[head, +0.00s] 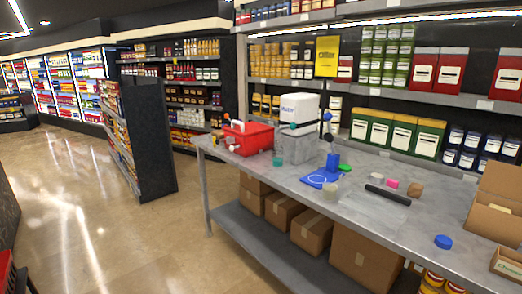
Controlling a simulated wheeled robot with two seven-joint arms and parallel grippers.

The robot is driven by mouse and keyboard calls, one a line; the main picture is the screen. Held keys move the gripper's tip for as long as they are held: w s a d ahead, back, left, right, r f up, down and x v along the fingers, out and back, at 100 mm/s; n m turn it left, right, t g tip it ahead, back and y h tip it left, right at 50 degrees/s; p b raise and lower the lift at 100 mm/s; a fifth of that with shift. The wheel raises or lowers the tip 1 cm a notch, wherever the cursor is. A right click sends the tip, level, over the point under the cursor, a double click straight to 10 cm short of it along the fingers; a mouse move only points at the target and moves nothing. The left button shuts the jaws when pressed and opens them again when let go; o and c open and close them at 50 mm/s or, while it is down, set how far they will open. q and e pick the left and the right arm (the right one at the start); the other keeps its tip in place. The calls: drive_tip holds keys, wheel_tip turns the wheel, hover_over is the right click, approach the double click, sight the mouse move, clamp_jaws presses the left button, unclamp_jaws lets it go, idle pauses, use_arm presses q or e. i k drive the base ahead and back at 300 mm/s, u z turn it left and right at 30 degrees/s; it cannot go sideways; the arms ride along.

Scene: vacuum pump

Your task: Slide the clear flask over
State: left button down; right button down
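I cannot clearly make out a clear flask in the head view. A blue pad (318,178) with a light ring-shaped mark lies on the grey metal table (350,222), and a small upright blue piece (333,161) stands at its back edge. A small beige cylinder (330,189) is at the pad's front right corner. A small pale grey cylinder (377,178) is farther right; whether it is clear is too small to tell. Neither of my grippers is in view.
A red case (247,138) and a grey box (294,147) under a white box stand at the table's left. A black bar (388,195), pink piece (392,184), brown block (415,190), blue cap (443,242) and open carton (496,205) lie right. The front middle is clear.

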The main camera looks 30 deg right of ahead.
sight(277, 148)
drive_tip(key=u, duration=0.1)
drive_tip(key=i, duration=1.05)
drive_tip(key=z, duration=0.6)
drive_tip(key=i, duration=0.7)
drive_tip(key=z, duration=0.4)
